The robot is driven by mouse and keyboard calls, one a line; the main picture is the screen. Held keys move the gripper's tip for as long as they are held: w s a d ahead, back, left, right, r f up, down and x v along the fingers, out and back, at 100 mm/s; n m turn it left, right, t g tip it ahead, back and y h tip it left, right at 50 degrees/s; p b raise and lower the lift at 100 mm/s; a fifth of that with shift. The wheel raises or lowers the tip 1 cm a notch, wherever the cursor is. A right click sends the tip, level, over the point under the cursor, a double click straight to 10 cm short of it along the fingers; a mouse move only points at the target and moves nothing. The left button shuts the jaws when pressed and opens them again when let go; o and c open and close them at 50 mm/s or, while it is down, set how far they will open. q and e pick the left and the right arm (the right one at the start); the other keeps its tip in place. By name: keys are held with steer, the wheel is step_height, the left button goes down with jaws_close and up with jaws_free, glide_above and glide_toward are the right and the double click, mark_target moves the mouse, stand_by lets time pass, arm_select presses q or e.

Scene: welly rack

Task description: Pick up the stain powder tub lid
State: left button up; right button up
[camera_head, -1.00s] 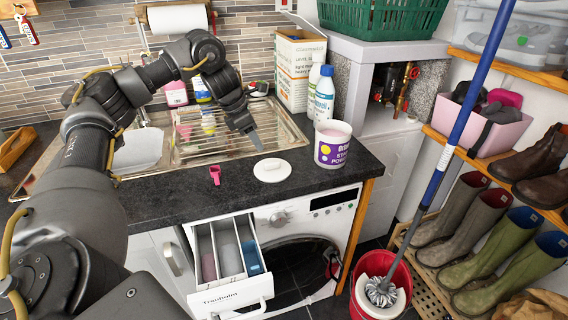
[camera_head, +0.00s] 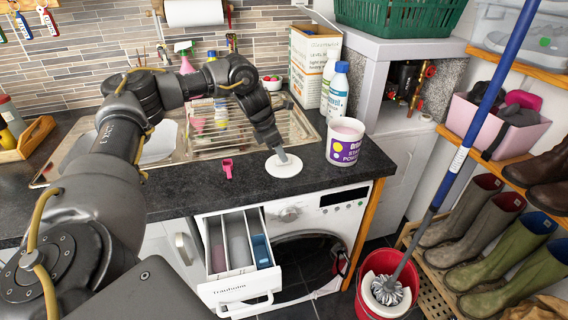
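The white round tub lid (camera_head: 284,169) lies flat on the dark worktop. The stain powder tub (camera_head: 344,142), white with a purple label, stands just right of it, open, with pinkish powder at its top. My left gripper (camera_head: 281,155) points down over the lid, its fingertips at or just above the lid's middle. The fingers look close together, but I cannot tell whether they touch or grip the lid. My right gripper is not in view.
A pink scoop (camera_head: 227,168) lies left of the lid. White bottles (camera_head: 338,92) and a cardboard box (camera_head: 309,62) stand behind the tub. The sink drainer (camera_head: 222,131) is behind left. An open detergent drawer (camera_head: 238,249) juts out below the worktop.

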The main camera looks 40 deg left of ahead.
arm_select(q)
steer(key=x, duration=0.2)
steer(key=shift+w+f, duration=0.2)
jaws_close()
